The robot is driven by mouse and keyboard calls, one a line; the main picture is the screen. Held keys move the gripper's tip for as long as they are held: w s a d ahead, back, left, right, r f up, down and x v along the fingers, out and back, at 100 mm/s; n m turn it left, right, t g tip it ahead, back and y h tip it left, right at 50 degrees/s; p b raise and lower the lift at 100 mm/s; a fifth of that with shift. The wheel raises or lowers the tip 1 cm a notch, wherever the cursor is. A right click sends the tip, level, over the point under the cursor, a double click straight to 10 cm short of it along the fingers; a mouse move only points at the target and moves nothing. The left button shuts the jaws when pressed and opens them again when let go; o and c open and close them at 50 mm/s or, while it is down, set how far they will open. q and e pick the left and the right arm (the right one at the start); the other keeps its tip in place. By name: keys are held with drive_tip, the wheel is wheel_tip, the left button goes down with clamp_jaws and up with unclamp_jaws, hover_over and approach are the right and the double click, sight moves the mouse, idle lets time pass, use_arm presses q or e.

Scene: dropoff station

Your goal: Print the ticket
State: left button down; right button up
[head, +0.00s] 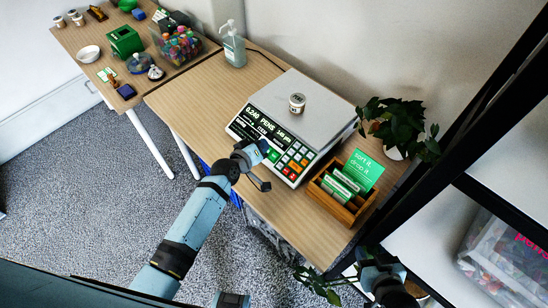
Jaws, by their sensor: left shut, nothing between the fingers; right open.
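A grey weighing scale (303,101) stands on the wooden table, with a lit black display (268,127) and a keypad (292,161) of coloured keys along its front. My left gripper (264,148) is shut and empty at the left end of the keypad, close to a green key (273,157); contact cannot be told. No printed ticket is visible. My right gripper (372,262) is open and empty at the bottom right, below the table's front edge in the picture.
A wooden box (337,203) with green-and-white cards and a green sign (363,170) stands right of the scale. A potted plant (398,128) and a sanitizer bottle (233,50) flank it. A second table (132,70) holds several items. Dark shelving (490,150) borders the right.

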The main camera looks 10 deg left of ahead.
sight(278, 148)
use_arm(q)
drive_tip(key=f+b, duration=0.1)
drive_tip(key=f, duration=0.1)
drive_tip(key=w+d+f+b, duration=0.1)
drive_tip(key=f+b, duration=0.1)
drive_tip(key=w+f+b, duration=0.1)
drive_tip(key=f+b, duration=0.1)
drive_tip(key=shift+d, duration=0.2)
drive_tip(key=shift+w+d+f, duration=0.1)
drive_tip(key=shift+w+f, duration=0.1)
drive_tip(key=shift+f, duration=0.1)
idle(1.5)
drive_tip(key=shift+w+d+f+b, duration=0.1)
drive_tip(key=shift+w+f+b, duration=0.05)
drive_tip(key=shift+f+b, duration=0.25)
drive_tip(key=shift+w+d+f, duration=0.1)
drive_tip(key=shift+w+f, duration=0.05)
drive_tip(key=shift+f, duration=0.15)
idle(0.6)
drive_tip(key=shift+r, duration=0.1)
drive_tip(key=shift+s+r+p, duration=0.3)
drive_tip(key=shift+r+p, duration=0.3)
drive_tip(key=shift+r, duration=0.05)
